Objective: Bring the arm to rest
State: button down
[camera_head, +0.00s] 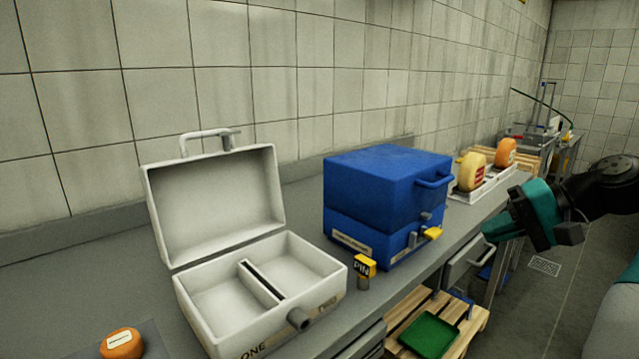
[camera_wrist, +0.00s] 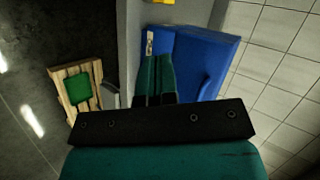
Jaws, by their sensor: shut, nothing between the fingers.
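My gripper (camera_head: 490,232) is at the right of the head view, held out over the aisle beside the counter's front edge. Its teal fingers point left, towards the blue case. In the wrist view my gripper (camera_wrist: 154,62) shows its fingers together with nothing between them. The blue case (camera_head: 385,185) is closed on the counter and also shows beyond the fingers in the wrist view (camera_wrist: 205,58). A gap between fingers and case shows in the head view.
An orange cheese wheel (camera_head: 122,343) lies front left. More wheels (camera_head: 472,172) sit on a white rack behind. A pallet with a green tray (camera_head: 428,336) lies below.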

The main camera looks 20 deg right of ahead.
jog(key=w+a+n+g+p, duration=0.1)
jog(key=a+n+g, duration=0.25)
jog(key=a, duration=0.55)
jog(key=w+a+n+g, duration=0.2)
jog(key=a+n, duration=0.2)
jog(key=a, duration=0.4)
jog(key=s+a+r+n+g+h+p, duration=0.1)
jog(key=s+a+n+g+h, duration=0.2)
jog(key=s+a+n, duration=0.5)
jog(key=s+a, duration=0.2)
jog(key=a, duration=0.5)
jog(key=shift+s+r+n+p, duration=0.35)
jog(key=shift+r+p, duration=0.05)
jog(key=shift+a, duration=0.1)
